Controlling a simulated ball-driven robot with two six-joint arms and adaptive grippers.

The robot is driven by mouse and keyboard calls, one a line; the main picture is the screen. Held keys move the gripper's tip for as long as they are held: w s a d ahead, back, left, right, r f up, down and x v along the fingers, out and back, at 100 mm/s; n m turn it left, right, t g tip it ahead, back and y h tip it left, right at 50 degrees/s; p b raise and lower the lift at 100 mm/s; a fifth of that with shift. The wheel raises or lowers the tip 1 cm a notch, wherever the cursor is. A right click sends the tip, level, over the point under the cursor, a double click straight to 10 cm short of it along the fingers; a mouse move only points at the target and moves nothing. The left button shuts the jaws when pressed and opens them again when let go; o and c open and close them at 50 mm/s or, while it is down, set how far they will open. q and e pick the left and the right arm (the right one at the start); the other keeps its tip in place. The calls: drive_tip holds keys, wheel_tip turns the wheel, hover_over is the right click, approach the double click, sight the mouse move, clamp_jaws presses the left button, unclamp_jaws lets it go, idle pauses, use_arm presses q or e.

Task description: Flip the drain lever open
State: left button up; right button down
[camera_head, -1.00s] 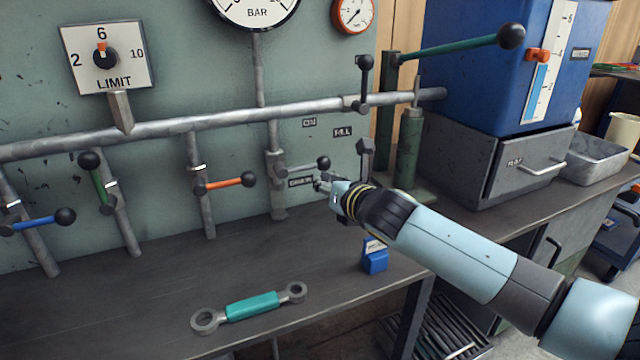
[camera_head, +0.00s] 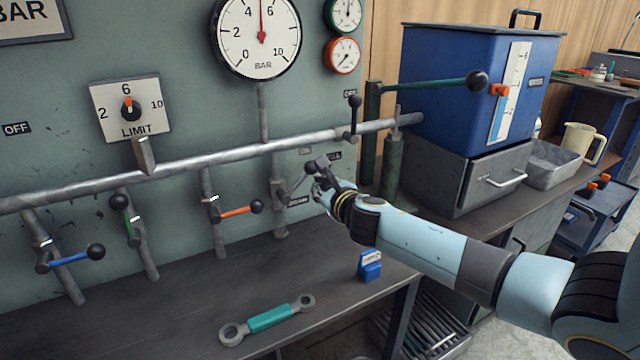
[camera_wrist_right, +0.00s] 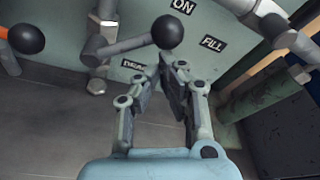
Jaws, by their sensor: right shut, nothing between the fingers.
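The drain lever (camera_head: 294,186) is a grey rod with a black ball end, on a vertical pipe stub beside a small dark label (camera_head: 298,200). It slants up to the right. My right gripper (camera_head: 318,187) is shut and empty, right at the ball end, just below it. In the right wrist view, the lever (camera_wrist_right: 130,45) runs up to its black ball (camera_wrist_right: 168,32), and my right gripper's fingertips (camera_wrist_right: 160,75) are just under the ball. Whether they touch it I cannot tell. My left gripper is not in view.
Orange (camera_head: 236,211), green (camera_head: 124,218) and blue (camera_head: 68,260) levers stand to the left. A small blue box (camera_head: 370,265) and a teal-gripped wrench (camera_head: 270,317) lie on the bench.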

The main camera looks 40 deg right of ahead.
sight(305, 170)
drive_tip(key=a+r+n+p, duration=0.1)
drive_tip(key=r+n+h+p, duration=0.1)
drive_tip(key=n, duration=0.1)
drive_tip(key=a+r+n+p, duration=0.1)
drive_tip(key=n, duration=0.1)
drive_tip(key=shift+w+a+r+h, duration=0.3)
drive_tip(key=shift+w+a, duration=0.05)
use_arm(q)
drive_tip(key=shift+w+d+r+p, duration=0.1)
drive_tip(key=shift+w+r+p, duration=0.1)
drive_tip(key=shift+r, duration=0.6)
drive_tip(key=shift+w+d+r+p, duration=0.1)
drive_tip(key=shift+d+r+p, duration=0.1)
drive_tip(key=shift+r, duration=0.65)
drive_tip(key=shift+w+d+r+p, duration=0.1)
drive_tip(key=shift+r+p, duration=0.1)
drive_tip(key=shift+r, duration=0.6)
use_arm(e)
drive_tip(key=shift+w+a+r+n, duration=0.1)
drive_tip(key=shift+a+r+n, duration=0.1)
drive_tip(key=shift+a+n, duration=0.2)
drive_tip(key=shift+w+a+r+n, duration=0.1)
drive_tip(key=shift+a+r+n, duration=0.05)
drive_tip(key=shift+a+n, duration=0.2)
drive_tip(key=shift+a, duration=0.15)
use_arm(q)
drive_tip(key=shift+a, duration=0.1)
